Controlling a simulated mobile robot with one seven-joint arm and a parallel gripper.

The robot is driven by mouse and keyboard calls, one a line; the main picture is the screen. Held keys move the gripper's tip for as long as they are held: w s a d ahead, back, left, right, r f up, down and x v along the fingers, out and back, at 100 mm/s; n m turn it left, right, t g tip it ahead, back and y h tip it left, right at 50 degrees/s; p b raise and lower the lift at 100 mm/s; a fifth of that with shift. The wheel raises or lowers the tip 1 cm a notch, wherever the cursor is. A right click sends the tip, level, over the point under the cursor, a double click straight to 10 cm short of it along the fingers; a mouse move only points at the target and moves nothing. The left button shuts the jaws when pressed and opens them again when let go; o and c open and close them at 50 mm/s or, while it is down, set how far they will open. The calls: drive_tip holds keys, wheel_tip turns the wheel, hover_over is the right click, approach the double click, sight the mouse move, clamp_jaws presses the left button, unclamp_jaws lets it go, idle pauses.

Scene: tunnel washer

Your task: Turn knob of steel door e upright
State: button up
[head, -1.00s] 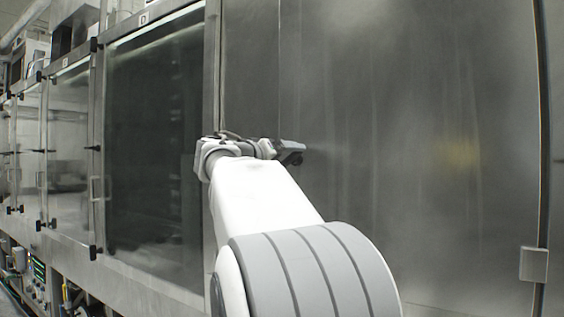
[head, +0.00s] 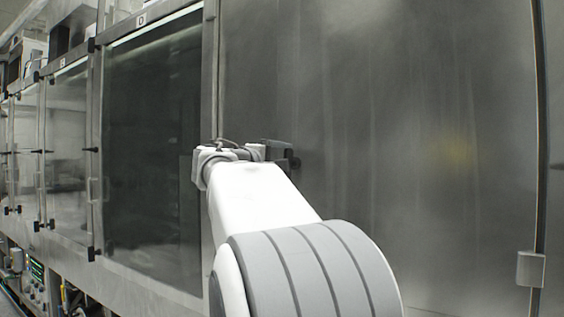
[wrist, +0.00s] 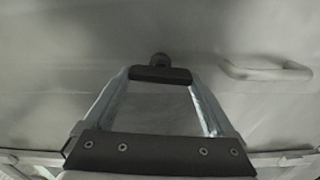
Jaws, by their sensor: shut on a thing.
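The steel door (head: 400,130) is a tall, plain metal panel filling the right of the head view; no letter shows on it. Its dark knob (wrist: 160,74) is a short black bar in the wrist view, lying across the picture between my fingertips, with a round dark hub just beyond it. My gripper (wrist: 160,78) is shut on the bar, one finger at each end. In the head view my gripper (head: 280,153) is at the left part of the door, and the knob is hard to tell from the dark fingers there.
A pale loop handle (wrist: 265,71) stands out from the panel, right of the knob in the wrist view. In the head view, a dark glass door (head: 155,150) marked D is to the left, with more glass doors beyond. A metal hinge (head: 531,268) sits at the lower right.

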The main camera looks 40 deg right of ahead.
drive_tip(key=shift+n, duration=0.7)
drive_tip(key=o, duration=1.1)
drive_tip(key=shift+c, duration=0.2)
drive_tip(key=v, duration=1.7)
drive_tip(key=shift+a+b, duration=0.2)
drive_tip(key=shift+b, duration=0.25)
drive_tip(key=shift+s, duration=0.15)
